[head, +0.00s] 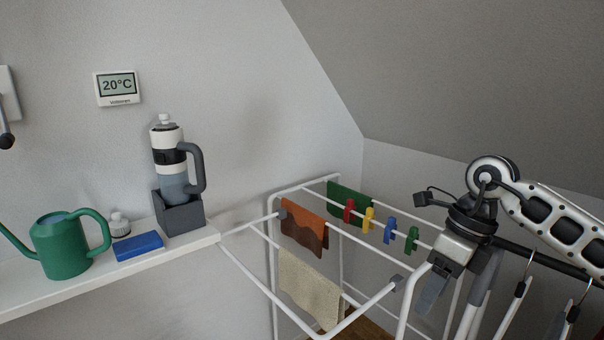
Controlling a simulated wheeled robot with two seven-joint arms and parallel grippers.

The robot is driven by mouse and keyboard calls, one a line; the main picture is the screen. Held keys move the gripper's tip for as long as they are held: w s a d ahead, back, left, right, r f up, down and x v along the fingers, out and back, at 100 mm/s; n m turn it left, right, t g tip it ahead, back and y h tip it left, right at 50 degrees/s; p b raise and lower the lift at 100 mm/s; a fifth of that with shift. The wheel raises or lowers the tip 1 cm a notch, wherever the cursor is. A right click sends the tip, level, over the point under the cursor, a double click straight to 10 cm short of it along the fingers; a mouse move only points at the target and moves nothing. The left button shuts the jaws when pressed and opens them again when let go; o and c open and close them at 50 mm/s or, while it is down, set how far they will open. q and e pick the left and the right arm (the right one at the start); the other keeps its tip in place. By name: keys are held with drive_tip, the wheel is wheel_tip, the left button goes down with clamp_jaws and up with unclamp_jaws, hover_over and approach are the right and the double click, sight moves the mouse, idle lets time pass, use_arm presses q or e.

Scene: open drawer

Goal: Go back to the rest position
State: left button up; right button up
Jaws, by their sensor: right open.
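My right gripper (450,290) is at the right of the head view, pointing down with its fingers apart and nothing visible between them. It is in front of the right end of a white drying rack (371,301). I cannot tell whether it touches the rack. My right arm comes in from the right edge. My left gripper is not in view.
Cloths and several coloured clothes pegs (369,220) hang on the rack. Hangers (520,290) hang from a dark rail beside my right gripper. A white shelf (120,278) at left holds a green watering can (62,247), a blue block (138,246) and a bottle in a grey holder (180,213).

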drive_tip(key=s+a+m+y, duration=0.35)
drive_tip(key=a+y, duration=0.45)
drive_tip(key=a, duration=0.3)
drive_tip(key=s+a+m+y, duration=0.2)
drive_tip(key=s+a+y, duration=0.4)
drive_tip(key=a, duration=0.4)
drive_tip(key=w+d+f+m+t+h, duration=0.2)
drive_tip(key=d+f+m+t+h, duration=0.15)
drive_tip(key=m+t, duration=0.75)
drive_tip(key=w+d+f+m+t+h, duration=0.1)
drive_tip(key=d+f+m+t+h, duration=0.45)
drive_tip(key=m, duration=0.95)
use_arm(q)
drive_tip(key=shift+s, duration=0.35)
use_arm(e)
drive_tip(key=s+d+f+m+g+h, duration=0.2)
drive_tip(key=s+f+m, duration=0.3)
drive_tip(key=f, duration=0.3)
drive_tip(key=s+d+f+m+g+h, duration=0.3)
drive_tip(key=s+f+m, duration=0.3)
drive_tip(key=s+f, duration=0.1)
drive_tip(key=shift+s+d+f, duration=0.25)
drive_tip(key=shift+s+f, duration=0.1)
drive_tip(key=shift+f, duration=0.3)
